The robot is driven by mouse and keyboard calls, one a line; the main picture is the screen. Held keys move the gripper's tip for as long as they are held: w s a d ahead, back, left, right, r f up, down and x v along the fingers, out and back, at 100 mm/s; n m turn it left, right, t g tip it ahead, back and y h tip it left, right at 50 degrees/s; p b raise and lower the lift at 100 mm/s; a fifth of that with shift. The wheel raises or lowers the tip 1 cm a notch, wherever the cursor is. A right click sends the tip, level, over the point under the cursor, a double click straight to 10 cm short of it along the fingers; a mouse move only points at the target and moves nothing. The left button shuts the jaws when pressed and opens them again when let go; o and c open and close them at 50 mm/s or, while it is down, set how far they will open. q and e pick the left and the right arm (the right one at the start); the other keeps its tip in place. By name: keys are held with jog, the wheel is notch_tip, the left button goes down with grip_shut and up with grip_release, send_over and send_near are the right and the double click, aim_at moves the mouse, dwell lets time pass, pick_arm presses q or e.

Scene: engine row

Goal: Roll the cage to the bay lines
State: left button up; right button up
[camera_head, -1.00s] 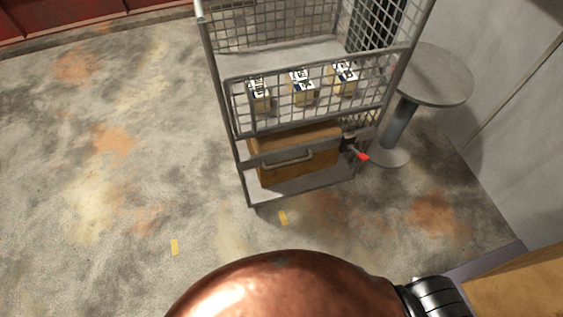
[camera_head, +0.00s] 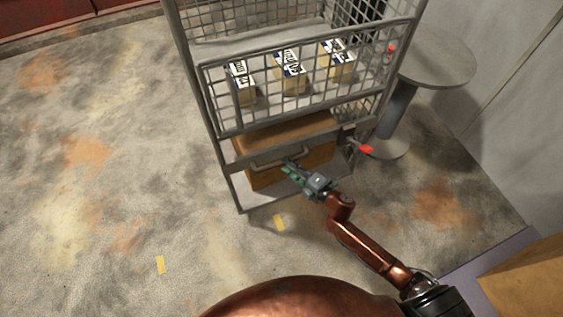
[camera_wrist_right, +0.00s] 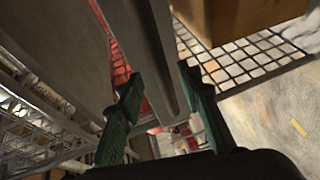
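The grey wire cage (camera_head: 226,150) stands upright on the floor ahead of me. It carries several small labelled boxes (camera_head: 291,72) on its shelf and a brown case (camera_head: 300,130) lower down. A handle bar (camera_head: 262,162) crosses its front low down. Two yellow line marks, a near one (camera_head: 160,265) and one by the cage (camera_head: 279,222), lie on the floor. My right gripper (camera_head: 292,170) is at the front handle. In the right wrist view its green fingers (camera_wrist_right: 160,82) stand apart, with a grey bar (camera_wrist_right: 150,50) running between them. My left gripper is not in view.
A round grey table (camera_head: 436,62) stands close to the cage's right side, beside the wall (camera_head: 505,60). A red latch (camera_head: 366,149) sticks out at the cage's right. A wooden box (camera_head: 525,285) is at the lower right. The floor to the left is clear.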

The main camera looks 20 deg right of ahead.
jog(key=x, duration=0.2)
jog(key=shift+w+a+f, duration=0.1)
jog(key=shift+w+f, duration=0.15)
jog(key=shift+f, duration=0.05)
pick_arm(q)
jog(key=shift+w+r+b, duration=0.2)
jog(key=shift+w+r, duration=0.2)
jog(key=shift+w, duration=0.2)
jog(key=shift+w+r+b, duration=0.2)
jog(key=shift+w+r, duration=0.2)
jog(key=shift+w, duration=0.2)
pick_arm(e)
jog(key=shift+w+a, duration=0.25)
jog(key=shift+w, duration=0.25)
jog(key=shift+c, duration=0.5)
grip_shut()
